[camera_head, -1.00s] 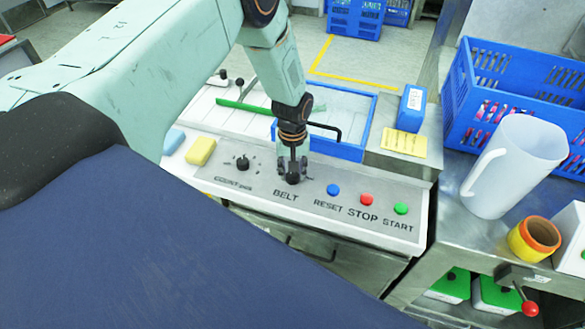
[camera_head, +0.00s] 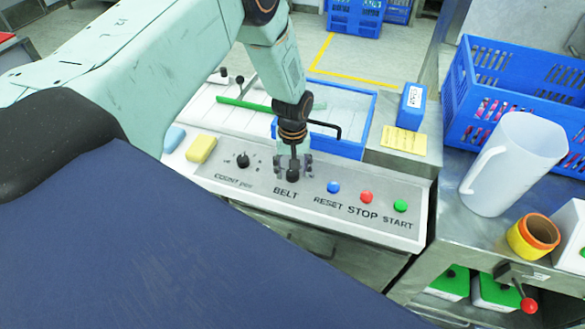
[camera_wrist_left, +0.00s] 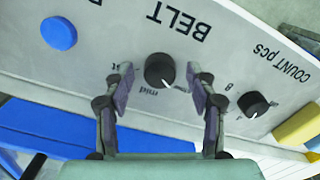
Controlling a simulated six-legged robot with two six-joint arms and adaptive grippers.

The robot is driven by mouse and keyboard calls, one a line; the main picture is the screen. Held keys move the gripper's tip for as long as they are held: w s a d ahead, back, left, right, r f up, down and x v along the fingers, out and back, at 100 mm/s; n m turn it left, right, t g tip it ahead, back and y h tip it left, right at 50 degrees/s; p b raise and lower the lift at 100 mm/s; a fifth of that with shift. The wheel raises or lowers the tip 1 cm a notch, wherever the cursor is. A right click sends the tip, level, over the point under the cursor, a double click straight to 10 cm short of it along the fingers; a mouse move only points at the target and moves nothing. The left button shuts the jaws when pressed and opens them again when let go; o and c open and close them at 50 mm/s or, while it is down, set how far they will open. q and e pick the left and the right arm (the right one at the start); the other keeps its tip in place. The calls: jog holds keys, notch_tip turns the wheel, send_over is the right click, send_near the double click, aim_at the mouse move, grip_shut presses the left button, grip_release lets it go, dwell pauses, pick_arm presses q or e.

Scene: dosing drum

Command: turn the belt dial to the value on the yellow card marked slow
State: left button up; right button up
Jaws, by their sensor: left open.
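The belt dial (camera_head: 293,177) is a round black knob above the word BELT on the grey panel. In the left wrist view the dial (camera_wrist_left: 160,70) stands between the two fingers of my left gripper (camera_wrist_left: 159,82), with a gap on each side. Its white pointer mark lies between "mid" and the partly hidden label on the right. My left gripper (camera_head: 294,165) is open, pointing down over the dial. The yellow card (camera_head: 404,141) lies on the metal surface behind the panel; its writing is too small to read. My right gripper is not in view.
The count dial (camera_head: 243,160) is left of the belt dial; reset, stop and start buttons (camera_head: 366,197) are to its right. A yellow sponge (camera_head: 201,149), blue box (camera_head: 411,108), white jug (camera_head: 513,165), tape roll (camera_head: 534,236) and blue crate (camera_head: 455,95) stand nearby.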

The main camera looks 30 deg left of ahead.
aim_at(293, 173)
pick_arm(q)
jog(key=shift+w, duration=0.1)
jog(key=shift+a+r, duration=0.1)
jog(key=shift+r, duration=0.15)
notch_tip(293, 173, up, 12)
jog(key=shift+f, duration=0.25)
jog(key=shift+f, duration=0.15)
dwell(0.3)
jog(key=shift+m+h, duration=0.3)
jog(key=shift+m, duration=0.6)
jog(key=s+d+f, duration=0.1)
jog(key=s+f, duration=0.1)
jog(key=s+d+f, duration=0.1)
jog(key=s+f, duration=0.1)
jog(key=s+d+f, duration=0.2)
jog(key=s, duration=0.1)
jog(key=shift+f, duration=0.4)
jog(key=s+d+f+m, duration=0.2)
jog(key=s+f+m, duration=0.1)
jog(key=s, duration=1)
jog(key=s+d+f+m, duration=0.2)
jog(key=s+f, duration=0.2)
jog(key=s, duration=0.9)
notch_tip(293, 173, down, 18)
jog(key=b, duration=1.9)
jog(key=shift+w+r, duration=0.2)
jog(key=shift+w, duration=0.15)
